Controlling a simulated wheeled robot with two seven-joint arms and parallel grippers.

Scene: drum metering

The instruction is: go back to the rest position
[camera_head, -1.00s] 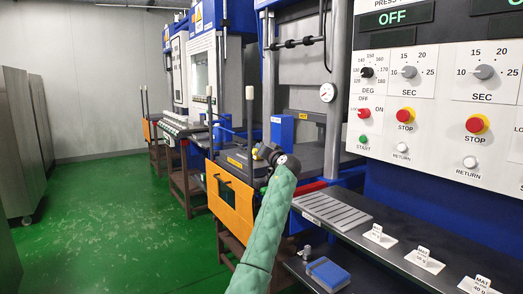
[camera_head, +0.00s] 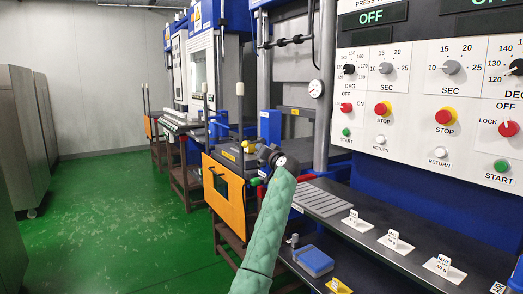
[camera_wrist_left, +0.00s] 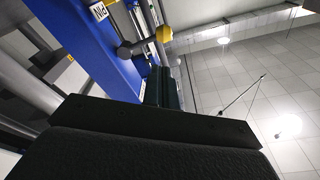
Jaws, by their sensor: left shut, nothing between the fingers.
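My left arm, in a pale green sleeve, rises from the bottom of the head view. Its dark left gripper (camera_head: 268,153) is at the end, in front of the press beside the orange panel. The fingers are small and partly hidden by the wrist there. In the left wrist view the dark fingers (camera_wrist_left: 168,88) are together with nothing held between them. That view looks up past a blue press frame (camera_wrist_left: 85,40) towards the ceiling. My right gripper is in neither view.
A control panel (camera_head: 410,95) with knobs and buttons stands at right, above a dark shelf (camera_head: 345,228) with white label cards. An orange panel (camera_head: 228,203) is near my gripper. Green floor (camera_head: 110,220) is open at left, beside grey cabinets (camera_head: 20,140).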

